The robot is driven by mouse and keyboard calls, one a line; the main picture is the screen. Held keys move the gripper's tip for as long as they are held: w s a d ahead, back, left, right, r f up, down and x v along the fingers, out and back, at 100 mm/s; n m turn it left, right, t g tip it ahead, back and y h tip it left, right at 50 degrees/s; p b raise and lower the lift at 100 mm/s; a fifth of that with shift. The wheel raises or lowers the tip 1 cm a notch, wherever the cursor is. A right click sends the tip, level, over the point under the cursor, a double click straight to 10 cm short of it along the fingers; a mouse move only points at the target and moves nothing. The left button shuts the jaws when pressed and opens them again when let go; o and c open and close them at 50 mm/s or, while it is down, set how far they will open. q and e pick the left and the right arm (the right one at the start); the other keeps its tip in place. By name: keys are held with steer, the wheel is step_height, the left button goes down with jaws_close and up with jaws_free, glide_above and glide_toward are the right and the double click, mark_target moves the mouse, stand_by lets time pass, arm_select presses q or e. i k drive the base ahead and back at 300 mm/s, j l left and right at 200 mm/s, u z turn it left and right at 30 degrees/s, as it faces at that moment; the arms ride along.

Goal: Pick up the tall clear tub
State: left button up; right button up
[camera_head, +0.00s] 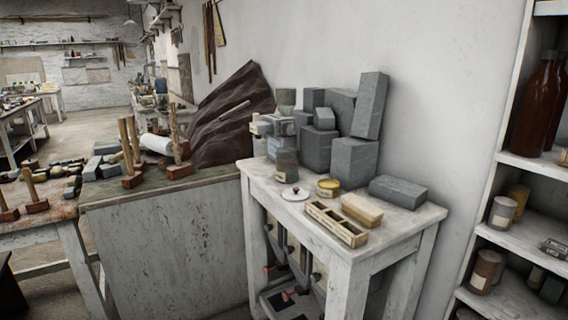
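A tall, see-through tub (287,166) with darker contents low inside appears to stand on the left part of the white table (405,222). It is small in the picture, and grey items crowd closely behind and above it, so its upper edge is hard to make out. A small yellow tin (328,187) stands to its right. A round white lid (294,195) with a dark knob lies in front of it. Neither of my grippers shows in the head view.
Grey stone blocks (353,162) are stacked behind, against the wall. A divided wooden box (336,223) and a tan block (362,209) lie near the table's front edge. Shelves with bottles (533,105) and jars (502,212) stand at right. A bench with mallets (178,168) is at left.

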mark_target(286, 157)
steer(key=i+j+z, duration=0.2)
steer(key=i+j, duration=1.15)
steer(key=j, duration=0.15)
